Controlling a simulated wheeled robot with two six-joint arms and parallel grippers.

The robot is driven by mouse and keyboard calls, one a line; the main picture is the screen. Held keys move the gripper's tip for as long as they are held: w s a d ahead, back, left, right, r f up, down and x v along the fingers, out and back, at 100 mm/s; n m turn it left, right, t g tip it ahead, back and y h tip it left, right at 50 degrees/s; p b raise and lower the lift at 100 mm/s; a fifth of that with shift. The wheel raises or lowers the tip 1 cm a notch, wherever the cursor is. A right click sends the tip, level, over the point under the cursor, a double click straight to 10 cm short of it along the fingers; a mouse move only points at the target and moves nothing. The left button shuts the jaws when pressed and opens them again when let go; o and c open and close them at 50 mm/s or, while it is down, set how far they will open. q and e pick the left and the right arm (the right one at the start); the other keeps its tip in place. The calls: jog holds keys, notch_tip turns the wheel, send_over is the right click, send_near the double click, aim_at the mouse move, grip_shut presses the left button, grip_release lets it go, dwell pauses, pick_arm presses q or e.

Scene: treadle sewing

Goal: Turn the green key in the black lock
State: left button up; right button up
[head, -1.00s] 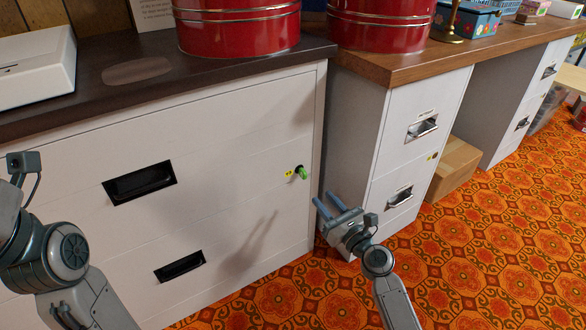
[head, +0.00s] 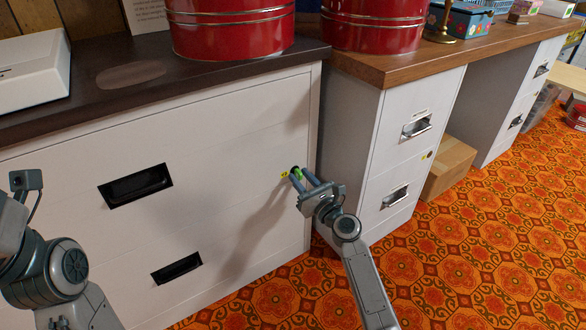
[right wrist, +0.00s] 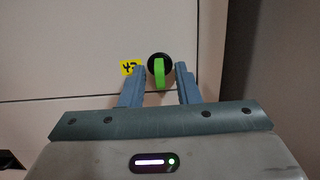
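The green key (head: 299,175) sits in the round black lock (head: 294,169) at the upper right of the white cabinet's front. In the right wrist view the key (right wrist: 159,72) stands upright against the black lock (right wrist: 153,59). My right gripper (head: 304,177) is open at the lock, its two blue-grey fingers on either side of the key. In the right wrist view the right gripper (right wrist: 160,86) shows a gap between each finger and the key. Part of my left arm shows at the left edge of the head view; its gripper fingers are out of sight.
A yellow tag (head: 284,174) is beside the lock. The white cabinet (head: 225,150) has black recessed handles (head: 136,186) and a dark top with a red tin (head: 232,28). A second cabinet (head: 392,155) and a cardboard box (head: 447,168) stand right. Orange carpet (head: 470,260) is open in front.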

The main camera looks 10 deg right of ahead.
grip_shut()
jog(key=shift+r+m+p, duration=0.1)
jog(key=shift+m+p, duration=0.3)
jog(key=shift+p, duration=0.1)
jog(key=shift+a+m+h+p, duration=0.1)
jog(key=shift+m+h+p, duration=0.3)
jog(key=shift+m+p, duration=0.7)
jog(key=shift+m, duration=0.3)
